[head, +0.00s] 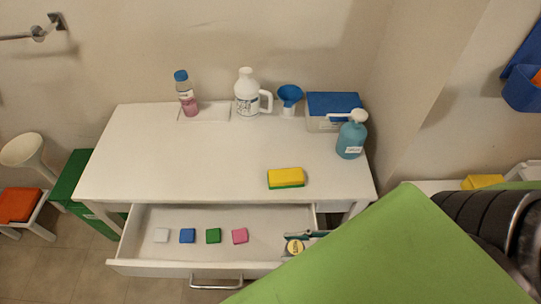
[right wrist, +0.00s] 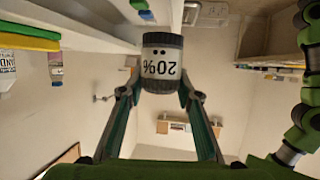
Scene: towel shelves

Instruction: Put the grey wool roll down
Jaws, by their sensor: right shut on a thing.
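The grey wool roll (right wrist: 161,62) is a dark grey cylinder with a pale band reading "20%", upside down in the right wrist view. My right gripper (right wrist: 160,88) is shut on it, with a finger on each side. In the head view the roll (head: 294,247) shows only in part, with a pale yellow round label, over the right end of the open drawer (head: 190,268). My green arm link hides the rest of it and most of the right gripper (head: 305,237). I cannot tell whether the roll touches the drawer floor. My left gripper is not in view.
White, blue, green and pink blocks (head: 240,236) lie in a row in the drawer. A yellow-green sponge (head: 286,177) lies on the white table (head: 180,160) above. Bottles, a blue funnel (head: 289,94) and a blue-lidded box (head: 333,104) stand along the back. The table's middle is clear.

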